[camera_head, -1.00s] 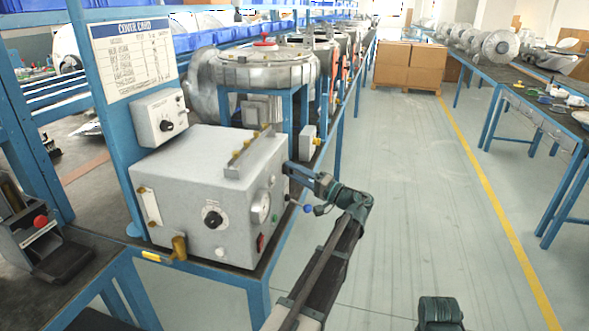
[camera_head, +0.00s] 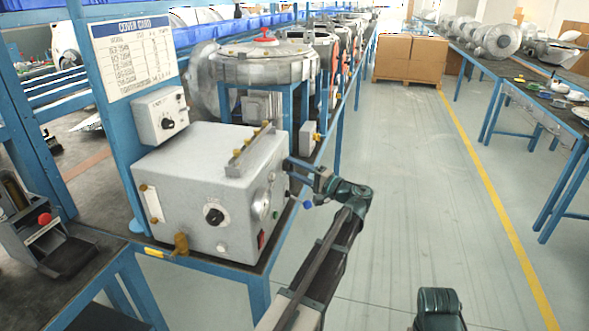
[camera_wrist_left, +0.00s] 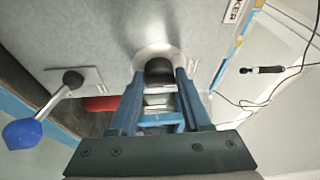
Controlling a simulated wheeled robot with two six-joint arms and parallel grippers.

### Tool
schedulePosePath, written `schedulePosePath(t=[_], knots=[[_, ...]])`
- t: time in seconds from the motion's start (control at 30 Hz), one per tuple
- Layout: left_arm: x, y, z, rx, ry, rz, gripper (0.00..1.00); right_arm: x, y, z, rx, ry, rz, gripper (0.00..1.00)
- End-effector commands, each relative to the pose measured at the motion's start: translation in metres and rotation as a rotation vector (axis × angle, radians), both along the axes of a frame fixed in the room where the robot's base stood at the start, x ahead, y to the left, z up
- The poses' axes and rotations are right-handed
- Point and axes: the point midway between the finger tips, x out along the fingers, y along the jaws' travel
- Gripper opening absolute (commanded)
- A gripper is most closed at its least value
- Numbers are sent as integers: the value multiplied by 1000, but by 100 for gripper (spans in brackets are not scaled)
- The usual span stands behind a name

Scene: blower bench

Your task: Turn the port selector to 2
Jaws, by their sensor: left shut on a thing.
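My left gripper (camera_head: 289,165) reaches the right side of the grey box (camera_head: 185,190). In the left wrist view its blue fingers (camera_wrist_left: 158,85) are shut on a dark knob (camera_wrist_left: 159,67), apparently the port selector. The knob stands in front of a pale round plate (camera_wrist_left: 148,54) on a grey panel. No port numbers are readable, so its setting cannot be told. Another black dial knob (camera_head: 214,215) is on the box's front, apart from the gripper.
A blue ball-ended lever (camera_wrist_left: 24,133) and a red part (camera_wrist_left: 100,103) lie left of the fingers. A wall-mounted control box (camera_head: 160,116) and a brass fitting (camera_head: 181,243) are near the grey box. The aisle floor (camera_head: 425,190) is clear.

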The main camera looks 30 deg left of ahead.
Motion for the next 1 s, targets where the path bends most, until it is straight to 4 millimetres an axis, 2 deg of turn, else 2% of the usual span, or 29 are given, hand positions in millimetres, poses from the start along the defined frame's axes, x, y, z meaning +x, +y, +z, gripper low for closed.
schedulePosePath(t=[0.03, 0.07, 0.2, 0.57, 0.67, 1.0], knots=[[0, 0, -2, -6, 0, 0, 0, 0, 0, -1, 0, 0, 0, 0], [0, 0, -2, -6, 0, 0, 53, 0, 0, -1, 0, 0, 0, 0], [0, 0, -1, -4, -1, 1, 75, 0, 0, 0, 0, 0, 0, 0], [-1, -5, -1, -2, -1, 0, 75, 0, 0, -1, 0, 0, 0, 0], [-2, -19, -3, -2, -1, -2, 75, 0, 0, -3, 0, 0, 0, 0], [-8, -91, -11, -3, 0, -2, 75, 0, 0, -11, 0, 0, 0, 0]])
